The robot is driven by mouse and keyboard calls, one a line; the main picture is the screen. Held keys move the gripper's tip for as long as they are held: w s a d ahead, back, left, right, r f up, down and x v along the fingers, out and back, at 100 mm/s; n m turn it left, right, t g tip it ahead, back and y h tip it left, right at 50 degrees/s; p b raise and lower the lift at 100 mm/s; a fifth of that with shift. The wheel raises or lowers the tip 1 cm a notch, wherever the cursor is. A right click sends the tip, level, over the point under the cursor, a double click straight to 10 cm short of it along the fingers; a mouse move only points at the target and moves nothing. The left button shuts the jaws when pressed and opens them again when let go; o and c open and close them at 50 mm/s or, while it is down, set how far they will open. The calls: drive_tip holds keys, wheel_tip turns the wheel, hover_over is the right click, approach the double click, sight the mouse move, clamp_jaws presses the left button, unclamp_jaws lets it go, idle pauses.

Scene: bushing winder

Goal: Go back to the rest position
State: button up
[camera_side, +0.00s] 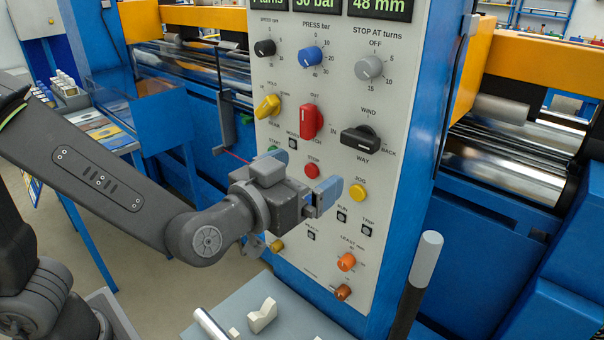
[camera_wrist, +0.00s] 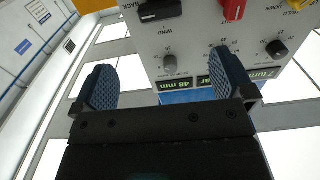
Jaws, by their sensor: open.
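My gripper (camera_side: 305,177) is in front of the lower half of the white control panel (camera_side: 405,130) in the side view. Its two blue finger pads stand wide apart with nothing between them. In the wrist view my gripper (camera_wrist: 166,84) is also open and empty, and the panel (camera_wrist: 188,35) appears upside down beyond the fingers. The red knob (camera_side: 312,121), the black wind knob (camera_side: 361,140) and the yellow jog button (camera_side: 358,191) are close by. My gripper hides part of the panel around the green button. I cannot tell whether it touches the panel.
A grey table (camera_side: 225,310) below holds a white V-shaped block (camera_side: 262,315) and a metal cylinder (camera_side: 211,325). A grey-tipped lever (camera_side: 426,258) rises right of the panel. Shiny rollers (camera_side: 510,165) lie behind. A blue side table (camera_side: 108,138) with bottles stands left.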

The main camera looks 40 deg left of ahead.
idle(0.3)
drive_tip(key=s+a+f+g, duration=0.4)
drive_tip(key=s+a+g, duration=0.8)
drive_tip(key=s+a, duration=0.2)
drive_tip(key=shift+s+f, duration=0.15)
drive_tip(key=shift+s, duration=0.75)
